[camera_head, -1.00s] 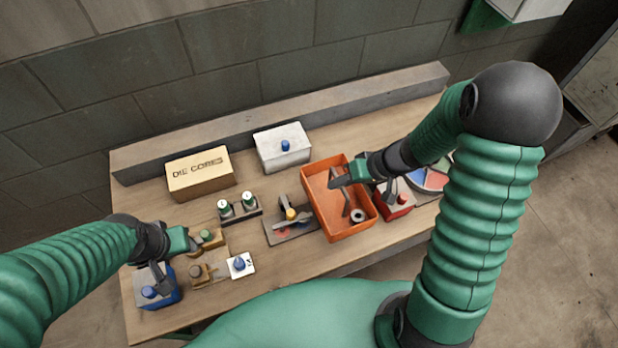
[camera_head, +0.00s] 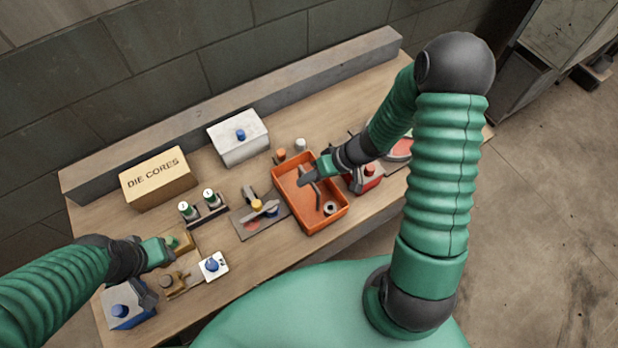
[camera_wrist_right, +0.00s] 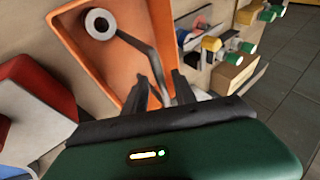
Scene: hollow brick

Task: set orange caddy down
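The orange caddy (camera_head: 326,219) sits on the right part of the workbench, apparently resting on its top. Inside it are a grey bent bar (camera_head: 313,186) and a pale ring (camera_head: 330,208). My right gripper (camera_head: 304,181) is over the caddy. In the right wrist view its two dark fingers (camera_wrist_right: 160,88) are apart, one on each side of the bar (camera_wrist_right: 140,48), with visible gaps. The caddy (camera_wrist_right: 80,50) fills the upper left there. My left gripper (camera_head: 150,270) is at the bench's left end, near brown blocks; its fingers are unclear.
A red box (camera_head: 367,180) stands close on the caddy's right. A dark plate with a tool (camera_head: 250,226) lies close on its left. Orange (camera_head: 281,155) and white (camera_head: 300,144) knobs stand behind it. The white box (camera_head: 232,150) and DIE CORES box (camera_head: 157,180) are farther back left.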

